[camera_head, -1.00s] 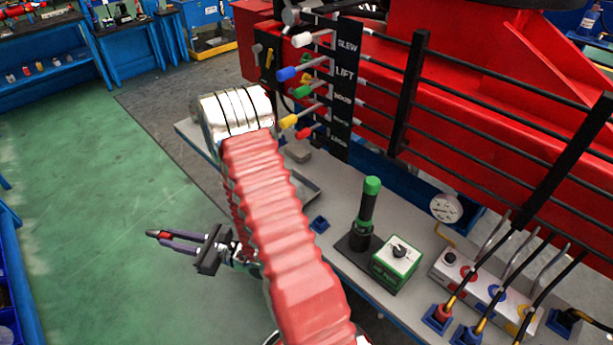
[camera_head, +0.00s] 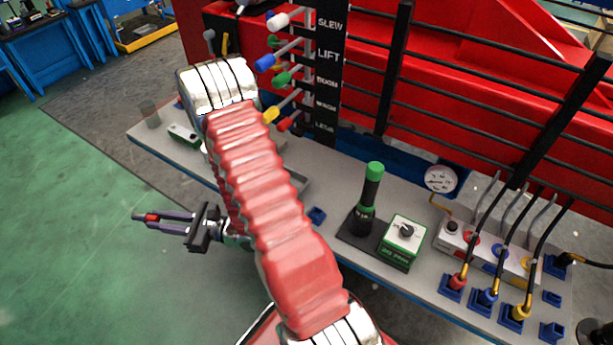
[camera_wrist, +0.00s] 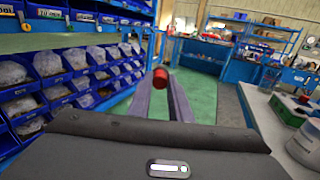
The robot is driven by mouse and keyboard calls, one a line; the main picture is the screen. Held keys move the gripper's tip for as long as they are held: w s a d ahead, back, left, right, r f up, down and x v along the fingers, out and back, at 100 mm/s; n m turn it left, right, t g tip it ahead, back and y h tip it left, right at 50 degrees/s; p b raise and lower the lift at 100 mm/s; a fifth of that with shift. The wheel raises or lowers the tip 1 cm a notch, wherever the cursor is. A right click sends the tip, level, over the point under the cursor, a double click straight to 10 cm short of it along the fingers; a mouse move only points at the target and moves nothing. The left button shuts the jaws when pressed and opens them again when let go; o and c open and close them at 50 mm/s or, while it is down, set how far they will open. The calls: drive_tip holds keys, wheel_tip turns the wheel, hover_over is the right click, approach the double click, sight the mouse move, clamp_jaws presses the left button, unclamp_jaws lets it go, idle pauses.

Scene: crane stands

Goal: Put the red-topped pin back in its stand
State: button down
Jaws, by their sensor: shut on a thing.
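My gripper (camera_head: 143,216) reaches out to the left over the green floor, away from the bench. It is shut on the red-topped pin (camera_head: 152,217), of which only a small red part shows between the fingertips. In the wrist view the pin's round red top (camera_wrist: 160,77) sits between the tips of the two grey fingers; the rest of the pin is hidden. A small blue block (camera_head: 317,216) lies on the bench, but I cannot tell whether it is the pin's stand.
The grey bench (camera_head: 335,247) holds a green-topped black cylinder (camera_head: 368,200) on a dark plate, a green-and-white box (camera_head: 402,240) and cabled plugs in blue sockets (camera_head: 487,298). Coloured levers (camera_head: 285,75) stick out behind my arm. Blue bin shelves (camera_wrist: 60,80) stand left in the wrist view.

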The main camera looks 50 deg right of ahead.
drive_tip(key=shift+s+d+r, duration=0.1)
drive_tip(key=shift+d+r, duration=0.05)
drive_tip(key=shift+d, duration=0.1)
drive_tip(key=shift+s+a+r+n+g+y, duration=0.2)
drive_tip(key=shift+r+n+g+y, duration=0.1)
drive_tip(key=shift+r+g, duration=0.15)
drive_tip(key=s+d+r+n+g, duration=0.1)
drive_tip(key=s+n+g, duration=0.4)
drive_tip(key=s+g, duration=0.1)
drive_tip(key=s+d+r+n+g, duration=0.2)
drive_tip(key=s+n+g, duration=0.2)
drive_tip(key=s+g, duration=0.25)
drive_tip(key=s+d+r+n+g+h, duration=0.1)
drive_tip(key=s+d, duration=0.6)
drive_tip(key=d, duration=0.7)
drive_tip(key=s+d+r+n+g+h, duration=0.1)
drive_tip(key=s+d+n+h, duration=0.4)
drive_tip(key=d, duration=0.9)
drive_tip(key=s+r+h, duration=0.1)
drive_tip(key=s+h, duration=0.1)
drive_tip(key=h, duration=0.1)
drive_tip(key=shift+d+r+n+h, duration=0.3)
drive_tip(key=shift+d+r+n, duration=0.05)
drive_tip(key=shift+r+n, duration=0.05)
drive_tip(key=shift+s+r, duration=0.1)
